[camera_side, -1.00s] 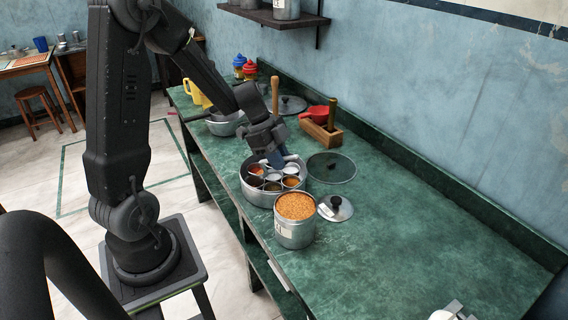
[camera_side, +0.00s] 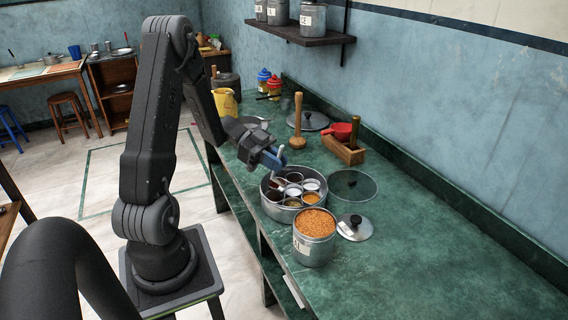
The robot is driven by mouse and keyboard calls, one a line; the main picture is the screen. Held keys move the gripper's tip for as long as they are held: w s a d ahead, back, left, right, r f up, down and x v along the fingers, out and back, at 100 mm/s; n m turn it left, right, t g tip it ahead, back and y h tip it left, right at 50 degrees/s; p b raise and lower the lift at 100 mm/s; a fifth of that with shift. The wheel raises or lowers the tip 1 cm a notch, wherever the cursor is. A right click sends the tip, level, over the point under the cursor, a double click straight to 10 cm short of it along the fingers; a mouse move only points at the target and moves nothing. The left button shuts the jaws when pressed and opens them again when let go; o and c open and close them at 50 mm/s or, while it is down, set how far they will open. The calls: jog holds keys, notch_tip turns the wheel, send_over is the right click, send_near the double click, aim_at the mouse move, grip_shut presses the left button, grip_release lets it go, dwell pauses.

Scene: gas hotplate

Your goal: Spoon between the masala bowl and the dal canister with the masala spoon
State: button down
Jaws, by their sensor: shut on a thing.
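The round steel masala box (camera_side: 268,208) stands open on the green counter, with several small bowls of spices inside. The dal canister (camera_side: 314,252) stands just in front of it, open and filled with orange dal. My gripper (camera_side: 279,158) is above the back left rim of the masala box, its blue fingers pointing down and right. It is shut on a small pale thing at the fingertips, which seems to be the masala spoon (camera_side: 281,153). The spoon is mostly hidden, and I cannot tell whether it carries anything.
A steel lid with a black knob (camera_side: 354,227) lies right of the canister. A glass lid (camera_side: 354,185) lies behind it. A wooden box (camera_side: 344,151) with a red scoop, a wooden masher (camera_side: 298,125) and a yellow jug (camera_side: 225,103) stand farther back. The right counter is clear.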

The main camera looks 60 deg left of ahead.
jog(key=shift+s+a+f+t+h, duration=0.15)
jog(key=shift+s+a+t+h, duration=0.15)
jog(key=shift+a+h, duration=0.2)
jog(key=shift+s+a+f+t+h, duration=0.15)
jog(key=shift+s+a+t+h, duration=0.15)
jog(key=shift+a+h, duration=0.15)
jog(key=shift+s+a+f+t+h, duration=0.4)
jog(key=shift+a+h, duration=0.25)
jog(key=shift+h, duration=0.2)
jog(key=shift+s+a+f+t+h, duration=0.25)
jog(key=shift+a+t+h, duration=0.3)
jog(key=shift+h, duration=0.25)
